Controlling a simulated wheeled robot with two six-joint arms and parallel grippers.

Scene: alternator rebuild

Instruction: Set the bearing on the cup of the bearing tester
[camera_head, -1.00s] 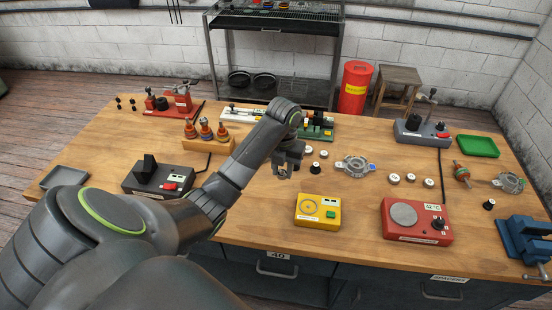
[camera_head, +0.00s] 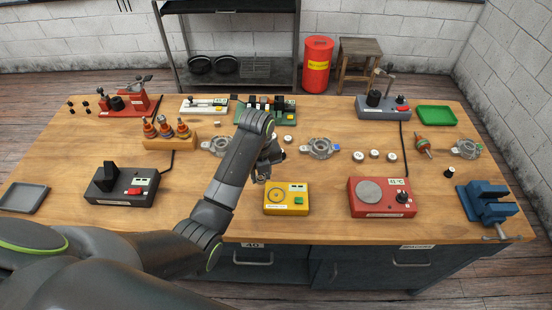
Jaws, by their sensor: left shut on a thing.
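My left gripper (camera_head: 263,174) points down just behind the yellow box (camera_head: 287,208), which I take to be the bearing tester. The box has a round ring mark on its left, a small display and a green button. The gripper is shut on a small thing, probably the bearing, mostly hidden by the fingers. It appears to be above the table, apart from the box. Several small pale round bearings (camera_head: 374,155) lie on the table to the right, and another (camera_head: 289,138) lies behind my gripper. My right gripper is out of view.
A red hot-plate box (camera_head: 381,212) stands right of the yellow box, a black device (camera_head: 107,197) to the left. Metal housings (camera_head: 320,148) lie behind. A blue vise (camera_head: 488,203) is at the right edge. The table between the black device and my arm is clear.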

